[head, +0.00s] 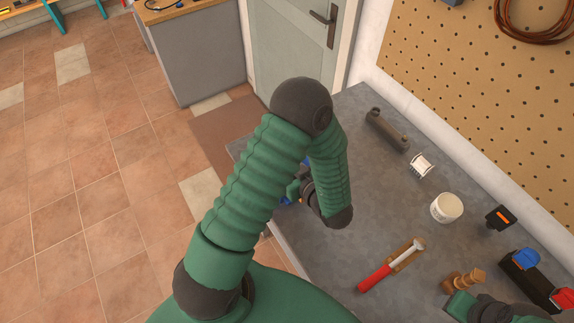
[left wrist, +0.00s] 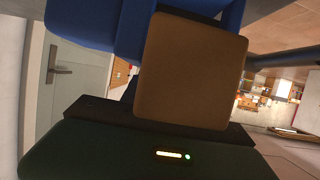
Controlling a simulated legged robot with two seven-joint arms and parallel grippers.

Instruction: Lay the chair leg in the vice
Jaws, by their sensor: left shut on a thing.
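My left arm fills the middle of the head view and hides most of my left gripper (head: 291,190). The rest of the piece is hidden.

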